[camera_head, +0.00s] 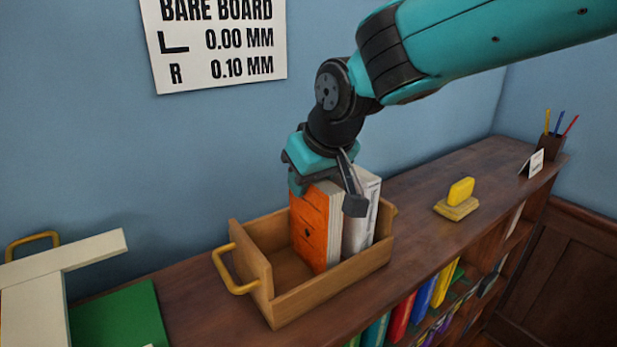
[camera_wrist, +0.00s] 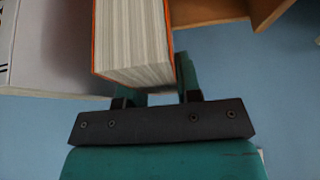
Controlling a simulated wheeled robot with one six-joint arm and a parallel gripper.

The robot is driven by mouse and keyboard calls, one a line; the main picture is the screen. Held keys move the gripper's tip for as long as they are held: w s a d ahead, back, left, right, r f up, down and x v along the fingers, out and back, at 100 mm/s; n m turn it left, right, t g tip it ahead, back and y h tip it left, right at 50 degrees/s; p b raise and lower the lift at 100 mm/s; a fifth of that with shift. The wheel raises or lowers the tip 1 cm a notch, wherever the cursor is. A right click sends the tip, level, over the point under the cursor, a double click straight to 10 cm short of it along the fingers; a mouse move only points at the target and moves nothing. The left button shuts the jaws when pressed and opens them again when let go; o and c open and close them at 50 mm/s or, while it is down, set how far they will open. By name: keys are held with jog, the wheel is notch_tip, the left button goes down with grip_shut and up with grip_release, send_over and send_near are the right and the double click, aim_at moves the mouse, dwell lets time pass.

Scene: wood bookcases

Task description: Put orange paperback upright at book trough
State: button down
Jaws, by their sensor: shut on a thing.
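The orange paperback (camera_head: 311,226) stands upright in the wooden book trough (camera_head: 318,299), beside a white-grey book (camera_head: 361,220) on its right. My gripper (camera_head: 327,192) is at the top of the orange paperback, shut on it. In the wrist view the orange paperback (camera_wrist: 132,40) shows its page edges and thin orange cover, with my gripper's fingers (camera_wrist: 150,92) at its near end. The white-grey book (camera_wrist: 55,45) lies alongside it there.
The trough has a yellow handle (camera_head: 236,272) and free room left of the paperback. On the bookcase top (camera_head: 425,220) are a yellow block on a base (camera_head: 458,199), a pen holder (camera_head: 551,146) and a small card (camera_head: 533,163). A green item (camera_head: 118,316) lies at left.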

jog(key=c, duration=0.8)
grip_release()
jog(key=shift+r, duration=0.1)
jog(key=b+v, duration=0.2)
jog(key=v, duration=1)
jog(key=s+d+f+g, duration=0.2)
jog(key=s+d+f, duration=0.3)
jog(key=s+f, duration=0.2)
jog(key=s+d+f+g+y, duration=0.1)
jog(key=s+d+f, duration=0.5)
jog(key=s, duration=0.6)
notch_tip(320, 180, down, 2)
jog(key=shift+f+g, duration=0.15)
jog(key=shift+g, duration=0.75)
